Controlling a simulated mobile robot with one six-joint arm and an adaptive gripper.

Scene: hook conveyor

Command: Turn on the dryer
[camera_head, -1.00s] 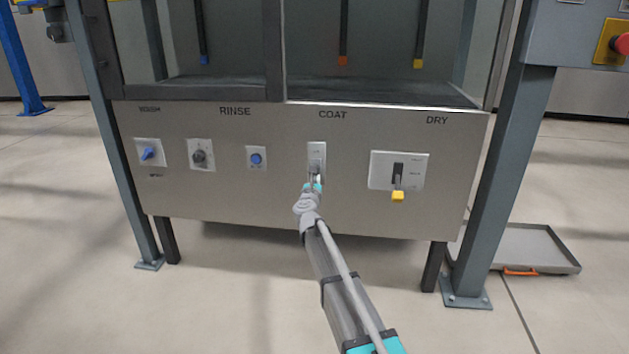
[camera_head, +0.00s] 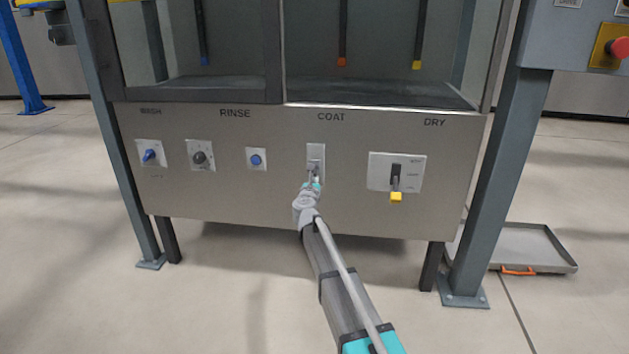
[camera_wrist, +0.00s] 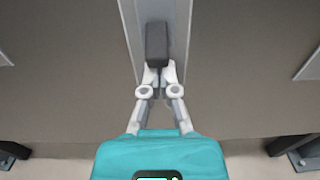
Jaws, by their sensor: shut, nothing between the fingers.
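The control under the DRY label is a grey plate (camera_head: 380,171) with a dark slot and a lever. The lever's yellow handle (camera_head: 396,197) points down. My gripper (camera_head: 316,180) is at the COAT switch plate (camera_head: 316,152), left of the DRY control. In the wrist view my gripper (camera_wrist: 159,70) is shut and empty, its fingertips right at the lower end of the dark COAT switch (camera_wrist: 157,42). I cannot tell whether they touch it. The DRY lever is not in the wrist view.
To the left on the panel are a blue knob (camera_head: 150,156), a dark knob (camera_head: 199,158) and a blue button (camera_head: 256,160). A grey post (camera_head: 492,180) stands right of the panel. A tray (camera_head: 530,245) lies on the floor behind it.

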